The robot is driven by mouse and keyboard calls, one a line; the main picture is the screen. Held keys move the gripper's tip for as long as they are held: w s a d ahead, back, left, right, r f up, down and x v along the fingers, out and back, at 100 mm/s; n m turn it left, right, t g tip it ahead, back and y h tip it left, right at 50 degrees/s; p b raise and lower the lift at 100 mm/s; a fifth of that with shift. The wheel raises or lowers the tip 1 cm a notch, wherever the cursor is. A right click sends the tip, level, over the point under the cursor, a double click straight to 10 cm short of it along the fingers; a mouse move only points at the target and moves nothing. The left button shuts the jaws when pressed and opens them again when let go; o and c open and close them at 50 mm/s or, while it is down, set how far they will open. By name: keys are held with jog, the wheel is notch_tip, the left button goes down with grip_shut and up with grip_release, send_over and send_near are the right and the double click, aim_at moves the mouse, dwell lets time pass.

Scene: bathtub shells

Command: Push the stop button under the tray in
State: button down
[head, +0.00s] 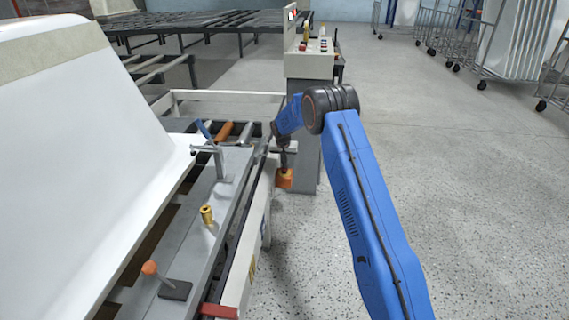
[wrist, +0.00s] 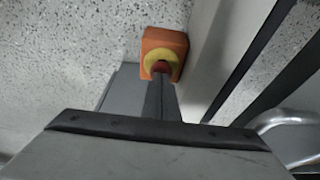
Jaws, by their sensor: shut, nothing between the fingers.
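The stop button is a red button (wrist: 160,67) on a yellow ring (wrist: 158,58) on an orange box (wrist: 178,45), seen from above in the wrist view. The orange box also shows in the head view (head: 285,180), low beside the white frame rail, near the control pedestal. My gripper (wrist: 160,80) is shut and empty, and its tips point down at the red button and partly cover it. In the head view my gripper (head: 284,163) is just above the box. I cannot tell if the tips touch the button. The grey tray (head: 200,245) lies to the left, higher up.
A brass cylinder (head: 207,214) and an orange-knobbed lever (head: 150,268) stand on the tray. A large white tub shell (head: 85,150) fills the left. The control pedestal (head: 309,70) stands close behind my gripper. Open speckled floor (head: 460,190) lies to the right.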

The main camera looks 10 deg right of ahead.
jog(key=shift+s+f, duration=0.2)
jog(key=shift+f, duration=0.35)
jog(key=r, duration=0.5)
jog(key=shift+w, duration=0.2)
jog(key=d+v, duration=0.1)
jog(key=v, duration=0.9)
jog(key=shift+a, duration=0.5)
